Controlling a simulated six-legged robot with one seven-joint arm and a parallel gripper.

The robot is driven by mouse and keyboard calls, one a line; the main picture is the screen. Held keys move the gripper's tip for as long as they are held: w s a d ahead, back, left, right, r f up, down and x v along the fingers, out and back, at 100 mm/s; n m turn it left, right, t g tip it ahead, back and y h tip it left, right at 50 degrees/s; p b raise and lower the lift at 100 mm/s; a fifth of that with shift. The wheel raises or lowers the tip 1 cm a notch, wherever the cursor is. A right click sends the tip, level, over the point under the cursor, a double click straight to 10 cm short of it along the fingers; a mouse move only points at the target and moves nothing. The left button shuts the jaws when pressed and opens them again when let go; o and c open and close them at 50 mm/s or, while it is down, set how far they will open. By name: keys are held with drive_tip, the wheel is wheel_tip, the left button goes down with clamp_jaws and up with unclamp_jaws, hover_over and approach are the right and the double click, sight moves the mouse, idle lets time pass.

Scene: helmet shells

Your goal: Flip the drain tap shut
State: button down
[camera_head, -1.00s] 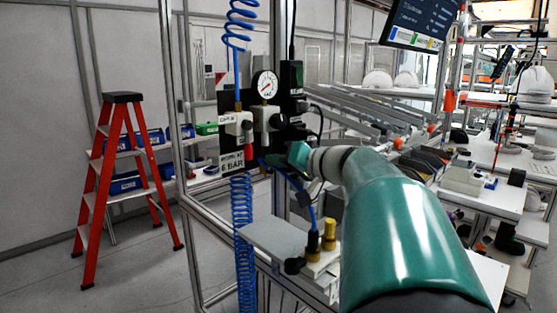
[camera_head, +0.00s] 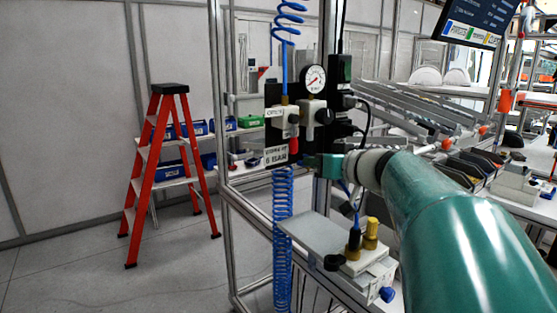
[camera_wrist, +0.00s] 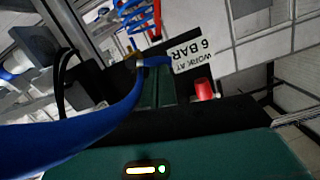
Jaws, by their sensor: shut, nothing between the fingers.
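My gripper (camera_head: 308,160) is shut and empty, just right of the "6 BAR" label and below the pressure gauge (camera_head: 313,78) on the air panel. In the wrist view its dark green fingers (camera_wrist: 157,88) lie together, close to the label (camera_wrist: 192,52). A small red piece (camera_wrist: 203,90), which may be the drain tap's handle, shows right of the fingers and apart from them in the picture. I cannot tell whether the tap is open or shut.
A blue hose (camera_wrist: 105,125) crosses the wrist view close to my gripper. A coiled blue hose (camera_head: 282,220) hangs left of it. A grey box with brass fittings (camera_head: 372,232) stands below. A red ladder (camera_head: 170,165) stands on open floor at left.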

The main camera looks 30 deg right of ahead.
drive_tip(key=shift+a+f+n, duration=0.15)
drive_tip(key=shift+n, duration=0.25)
drive_tip(key=shift+a+f, duration=0.15)
drive_tip(key=shift+f, duration=0.05)
idle(1.5)
drive_tip(key=shift+r, duration=0.1)
idle(1.0)
